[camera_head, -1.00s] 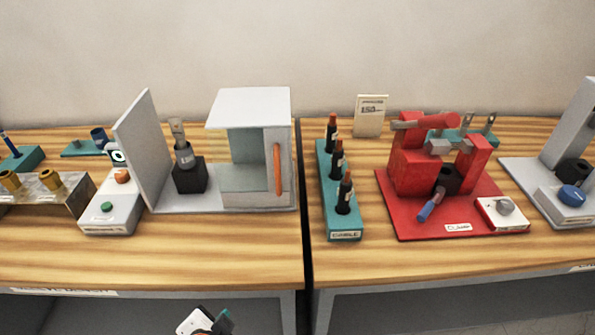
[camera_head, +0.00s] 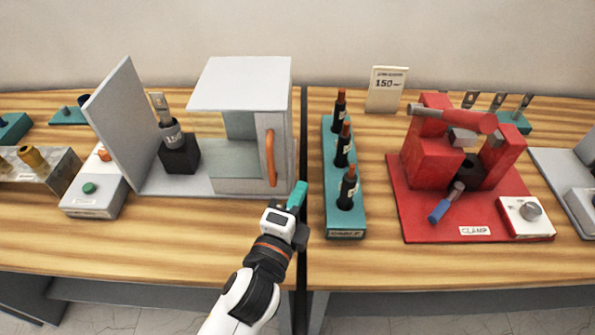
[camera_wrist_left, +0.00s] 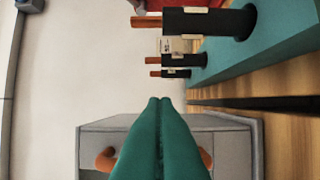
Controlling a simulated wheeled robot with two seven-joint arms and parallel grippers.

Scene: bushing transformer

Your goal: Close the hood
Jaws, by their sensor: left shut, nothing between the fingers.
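The grey hood (camera_head: 240,84) stands at the right of its grey base plate. Its left side is open, and a gap separates it from the upright grey panel (camera_head: 130,125). An orange handle (camera_head: 269,158) is on its front right face. A black block (camera_head: 179,156) holding a grey bushing (camera_head: 167,122) stands uncovered in the gap. My left gripper (camera_head: 298,193) is shut and empty, just right of and in front of the handle, apparently apart from it. In the left wrist view its green fingers (camera_wrist_left: 160,102) hide the handle's middle; the handle's ends (camera_wrist_left: 106,159) show either side.
A teal rack (camera_head: 344,218) with several black, orange-tipped terminals stands close to the right of my left gripper. A red clamp station (camera_head: 440,222) is beyond it. A control box (camera_head: 93,196) with a green button stands left. The table front is clear.

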